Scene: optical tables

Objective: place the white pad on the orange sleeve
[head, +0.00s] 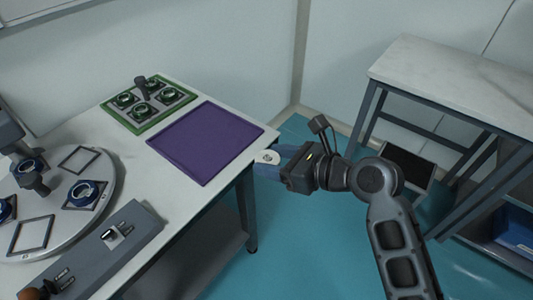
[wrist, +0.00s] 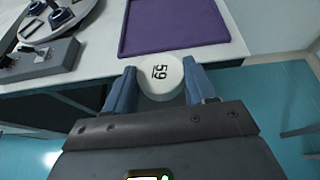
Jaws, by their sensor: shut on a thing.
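The white pad (wrist: 161,76) is a round disc marked "59", held between the two blue fingers of my gripper (wrist: 160,88) in the wrist view. In the head view the pad (head: 267,157) shows at the fingertips of my gripper (head: 268,163), just off the table's right edge, near the purple mat's corner. An orange-brown rounded piece, likely the orange sleeve (head: 29,294), stands at the near end of the grey block at the bottom left, partly cut off by the frame.
The grey block (head: 140,226) carries metal pins and a small clamp. A round white plate (head: 102,185) holds blue-ringed mounts and empty frames. A purple mat (head: 205,142) lies clear. A green tray (head: 112,109) holds several green-ringed parts. Another table (head: 450,78) stands right, across open floor.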

